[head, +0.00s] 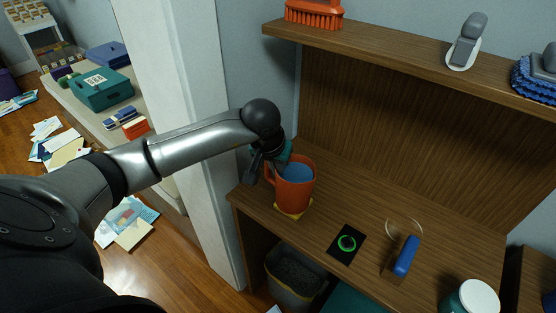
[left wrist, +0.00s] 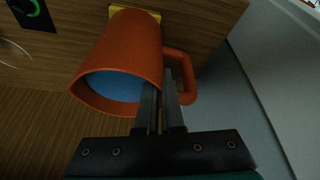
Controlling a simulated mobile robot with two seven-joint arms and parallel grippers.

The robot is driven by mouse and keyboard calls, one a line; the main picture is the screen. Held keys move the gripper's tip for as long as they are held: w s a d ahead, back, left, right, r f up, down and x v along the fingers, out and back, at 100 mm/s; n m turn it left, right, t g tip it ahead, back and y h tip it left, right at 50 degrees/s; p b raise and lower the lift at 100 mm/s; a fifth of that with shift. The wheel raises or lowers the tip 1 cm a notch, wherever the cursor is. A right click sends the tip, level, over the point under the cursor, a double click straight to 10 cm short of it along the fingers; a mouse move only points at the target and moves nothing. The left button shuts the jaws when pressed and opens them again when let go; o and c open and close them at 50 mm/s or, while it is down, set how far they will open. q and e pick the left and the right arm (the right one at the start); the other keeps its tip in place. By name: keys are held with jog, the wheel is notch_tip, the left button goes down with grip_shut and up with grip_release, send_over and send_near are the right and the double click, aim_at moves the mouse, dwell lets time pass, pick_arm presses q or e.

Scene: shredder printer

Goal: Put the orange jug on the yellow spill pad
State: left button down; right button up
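The orange jug (head: 295,193) stands upright, with a blue inside, at the left end of the wooden desk. The yellow spill pad (head: 291,214) shows under its base, and its edges also show beyond the base in the left wrist view (left wrist: 151,15). My left gripper (head: 271,165) is at the jug's rim on the handle side. In the left wrist view its fingers (left wrist: 159,90) are close together against the jug (left wrist: 127,45), beside the handle (left wrist: 190,80), and appear shut on its wall. The exact contact is partly hidden. My right gripper is out of view.
A black pad with a green ring (head: 346,244), a blue-handled item (head: 405,256) and a white-lidded container (head: 474,297) stand to the right. A shelf (head: 400,52) overhangs behind. A white wall post (head: 185,120) is left of the desk; a grey bin (head: 294,279) is below.

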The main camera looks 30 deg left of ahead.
pick_arm(q)
jog(key=shift+w+r, duration=0.1)
jog(key=c, duration=1)
grip_release()
jog(key=shift+c, duration=0.2)
jog(key=a+p+v, duration=0.1)
jog(key=p+v, duration=0.1)
jog(key=v, duration=1)
jog(key=shift+d, duration=0.45)
